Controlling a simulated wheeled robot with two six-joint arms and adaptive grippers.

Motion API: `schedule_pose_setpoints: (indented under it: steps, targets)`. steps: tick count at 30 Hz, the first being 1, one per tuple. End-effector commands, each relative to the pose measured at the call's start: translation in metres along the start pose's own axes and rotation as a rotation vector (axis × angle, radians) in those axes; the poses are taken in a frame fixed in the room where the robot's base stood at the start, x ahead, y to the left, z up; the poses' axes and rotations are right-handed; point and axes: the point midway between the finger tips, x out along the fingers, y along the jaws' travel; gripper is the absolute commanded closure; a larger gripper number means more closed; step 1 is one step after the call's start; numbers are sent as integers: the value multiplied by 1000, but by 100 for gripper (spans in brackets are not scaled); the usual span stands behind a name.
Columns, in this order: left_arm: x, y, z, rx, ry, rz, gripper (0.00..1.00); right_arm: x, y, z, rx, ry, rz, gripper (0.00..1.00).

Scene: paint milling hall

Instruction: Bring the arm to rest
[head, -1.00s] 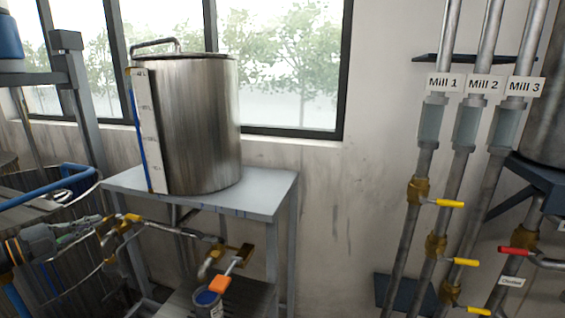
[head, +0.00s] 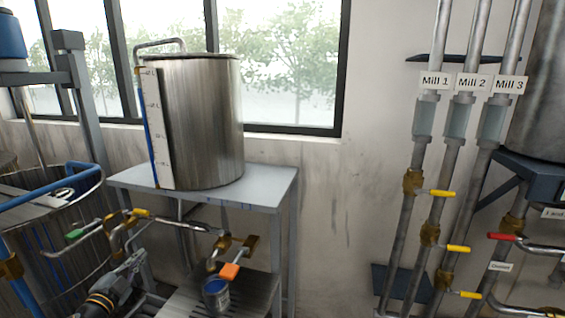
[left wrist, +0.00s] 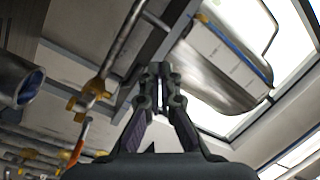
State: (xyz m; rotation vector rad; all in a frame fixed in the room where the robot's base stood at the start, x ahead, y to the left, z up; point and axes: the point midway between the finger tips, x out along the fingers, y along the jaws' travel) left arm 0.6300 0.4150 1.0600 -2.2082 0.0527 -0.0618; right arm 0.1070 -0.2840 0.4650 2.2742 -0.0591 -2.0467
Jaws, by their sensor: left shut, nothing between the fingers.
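My left gripper (head: 137,262) is at the lower left of the head view, in front of the pipework under the steel tank. It is shut and empty, apart from the yellow-handled valve above it. In the left wrist view the two dark fingers of the gripper (left wrist: 158,70) come together at the tips with nothing between them. My right gripper does not show.
A steel tank (head: 200,120) with a level scale stands on a grey table (head: 265,185). Below it are an orange-handled valve (head: 229,271) and a small can (head: 216,294). A blue-railed vat (head: 50,245) is at left. Mill pipes (head: 430,215) with valves run up the right wall.

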Motion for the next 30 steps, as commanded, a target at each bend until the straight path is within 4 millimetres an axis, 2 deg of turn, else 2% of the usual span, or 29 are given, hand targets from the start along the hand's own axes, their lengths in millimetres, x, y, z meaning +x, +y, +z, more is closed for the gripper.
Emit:
schedule_pose_setpoints:
  steps: [1,2,3,5,6,9,15,25,30]
  targets:
    - [-13,30,0,-84,-88,2,100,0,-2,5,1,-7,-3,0]
    - [-23,48,3,-136,-158,5,100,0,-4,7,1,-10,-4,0]
    - [-40,72,5,-209,-260,19,100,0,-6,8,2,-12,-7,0]
    - [-72,109,8,-314,-421,56,100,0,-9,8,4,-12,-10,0]
    - [-94,130,8,-372,-519,89,100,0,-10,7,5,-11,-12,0]
    - [-143,168,2,-476,-708,173,100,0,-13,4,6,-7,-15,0]
    - [-217,211,-18,-598,-945,321,100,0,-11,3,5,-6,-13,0]
    - [-313,243,-62,-720,-1201,546,100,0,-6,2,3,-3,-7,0]
    - [-302,288,-18,-712,-1221,548,100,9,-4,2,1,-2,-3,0]
